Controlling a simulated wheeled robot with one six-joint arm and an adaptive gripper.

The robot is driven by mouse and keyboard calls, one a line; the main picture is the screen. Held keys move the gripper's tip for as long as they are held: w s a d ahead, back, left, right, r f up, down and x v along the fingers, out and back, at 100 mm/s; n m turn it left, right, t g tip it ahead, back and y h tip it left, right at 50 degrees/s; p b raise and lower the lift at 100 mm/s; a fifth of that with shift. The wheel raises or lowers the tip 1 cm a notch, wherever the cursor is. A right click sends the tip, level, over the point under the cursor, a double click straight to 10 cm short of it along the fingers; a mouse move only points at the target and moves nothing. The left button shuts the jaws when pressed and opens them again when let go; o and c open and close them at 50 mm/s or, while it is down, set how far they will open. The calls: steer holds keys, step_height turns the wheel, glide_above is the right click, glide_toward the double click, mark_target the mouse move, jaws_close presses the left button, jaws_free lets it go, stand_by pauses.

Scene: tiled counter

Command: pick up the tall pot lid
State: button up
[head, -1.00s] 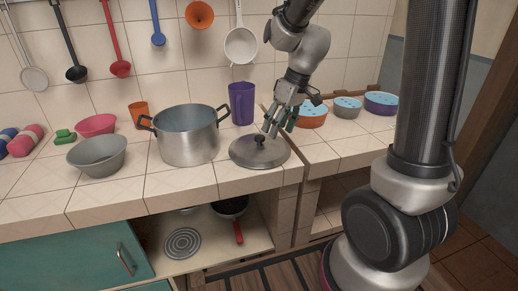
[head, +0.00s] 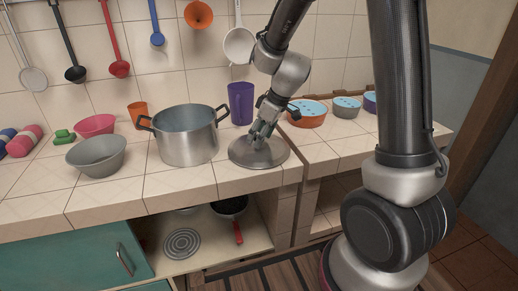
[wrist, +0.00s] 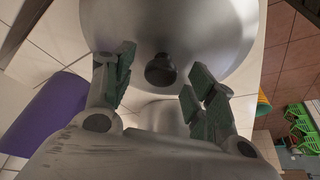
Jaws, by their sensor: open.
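The tall pot lid (head: 268,154) is a grey metal disc lying on the tiled counter, right of the steel pot. In the wrist view the lid (wrist: 215,25) fills the top middle, with its dark round knob (wrist: 160,70) below centre. My gripper (head: 259,137) is over the lid in the head view and hides the knob there. In the wrist view my gripper (wrist: 158,88) is open, one finger on each side of the knob. Neither finger appears to touch the knob.
The steel pot (head: 188,143) stands close left of the lid. A purple cup (head: 241,104) stands behind the lid and shows at left in the wrist view. An orange bowl (head: 307,118) is to the right on the counter. A grey bowl (head: 96,158) is far left.

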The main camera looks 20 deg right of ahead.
jaws_close()
steer(key=shift+r, duration=0.15)
